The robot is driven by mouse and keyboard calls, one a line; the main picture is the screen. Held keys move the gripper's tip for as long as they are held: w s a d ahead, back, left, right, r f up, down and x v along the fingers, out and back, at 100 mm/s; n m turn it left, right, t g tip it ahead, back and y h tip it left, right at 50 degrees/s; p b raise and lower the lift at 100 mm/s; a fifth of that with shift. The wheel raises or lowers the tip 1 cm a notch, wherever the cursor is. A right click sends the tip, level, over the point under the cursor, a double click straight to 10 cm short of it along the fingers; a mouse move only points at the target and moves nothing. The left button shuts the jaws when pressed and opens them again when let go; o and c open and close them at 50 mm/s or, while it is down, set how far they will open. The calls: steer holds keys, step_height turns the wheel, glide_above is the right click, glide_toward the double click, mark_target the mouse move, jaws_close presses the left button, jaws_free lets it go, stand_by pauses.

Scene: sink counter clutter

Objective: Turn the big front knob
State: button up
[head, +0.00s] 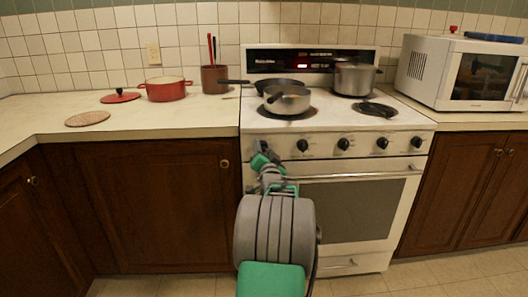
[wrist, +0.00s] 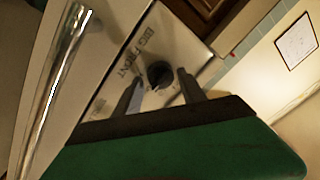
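The big front knob (wrist: 160,73) is round and black, on the white stove front. The lettering beside it in the wrist view reads "BIG FRONT". My gripper (wrist: 159,82) is open, with one finger on each side of the knob. There are gaps between the fingers and the knob; I cannot tell how deep the fingers reach around it. In the head view my gripper (head: 262,147) is at the left end of the stove's control panel and hides the knob there.
Several other black knobs, one here (head: 303,145), run along the panel to the right. The oven handle (head: 360,176) lies below. A saucepan (head: 288,99), a frying pan (head: 273,85) and a pot (head: 355,78) stand on the stove top. A microwave (head: 428,72) stands right.

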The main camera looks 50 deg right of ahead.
steer(key=shift+o, duration=0.8)
steer(key=shift+a, duration=0.1)
steer(key=v, duration=0.7)
steer(key=shift+s+a+p, duration=0.2)
steer(key=shift+a+p, duration=0.05)
steer(key=shift+p, duration=0.15)
